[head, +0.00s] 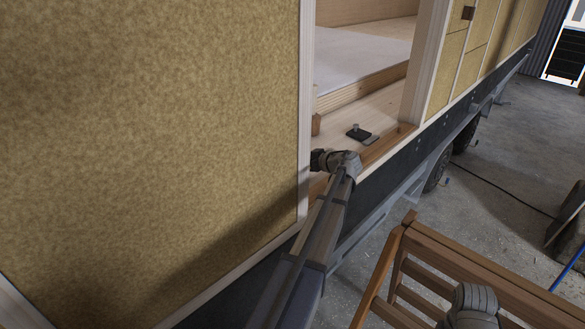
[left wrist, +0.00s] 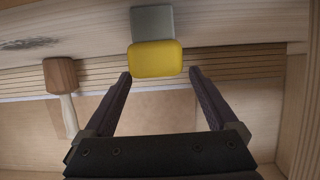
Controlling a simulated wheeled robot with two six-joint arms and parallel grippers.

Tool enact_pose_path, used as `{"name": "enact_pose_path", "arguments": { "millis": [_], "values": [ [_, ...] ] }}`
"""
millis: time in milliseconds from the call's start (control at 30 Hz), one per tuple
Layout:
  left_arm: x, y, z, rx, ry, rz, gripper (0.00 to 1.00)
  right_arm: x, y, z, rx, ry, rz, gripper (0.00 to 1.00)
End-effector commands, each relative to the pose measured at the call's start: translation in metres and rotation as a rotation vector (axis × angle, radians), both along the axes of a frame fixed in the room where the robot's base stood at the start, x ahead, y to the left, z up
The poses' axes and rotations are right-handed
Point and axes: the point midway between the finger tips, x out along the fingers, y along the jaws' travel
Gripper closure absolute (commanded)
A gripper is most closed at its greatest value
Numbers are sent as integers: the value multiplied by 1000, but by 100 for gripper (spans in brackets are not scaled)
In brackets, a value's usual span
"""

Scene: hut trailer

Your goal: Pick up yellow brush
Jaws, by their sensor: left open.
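A yellow block-shaped thing (left wrist: 156,59), which I take as the yellow brush, shows in the left wrist view with a grey part (left wrist: 152,23) joined to or lying against it. My left gripper (left wrist: 159,74) is open, and the yellow piece lies just beyond and between its fingertips. I cannot tell whether they touch it. In the head view my left arm reaches into the doorway, where the left gripper (head: 318,160) is partly hidden by the wall edge. The yellow brush does not show there. My right gripper is not seen.
A brown wooden piece with a pale stem (left wrist: 60,76) lies left of the gripper in the wrist view. A dark flat item (head: 358,134) and a small grey plate (head: 371,140) lie on the doorway floor.

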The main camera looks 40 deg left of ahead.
Motion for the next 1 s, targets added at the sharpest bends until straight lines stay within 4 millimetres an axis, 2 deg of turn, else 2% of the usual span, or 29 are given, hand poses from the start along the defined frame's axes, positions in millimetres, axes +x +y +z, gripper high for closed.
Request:
{"name": "enact_pose_path", "arguments": {
  "millis": [200, 467, 1000],
  "values": [
    [4, 30, -16, -1, 0, 2, 7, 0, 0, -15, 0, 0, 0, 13],
    [3, 35, -15, -1, 0, 1, 7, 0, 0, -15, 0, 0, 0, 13],
    [3, 34, -15, -1, 1, 1, 67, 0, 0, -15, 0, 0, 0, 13]
  ]
}}
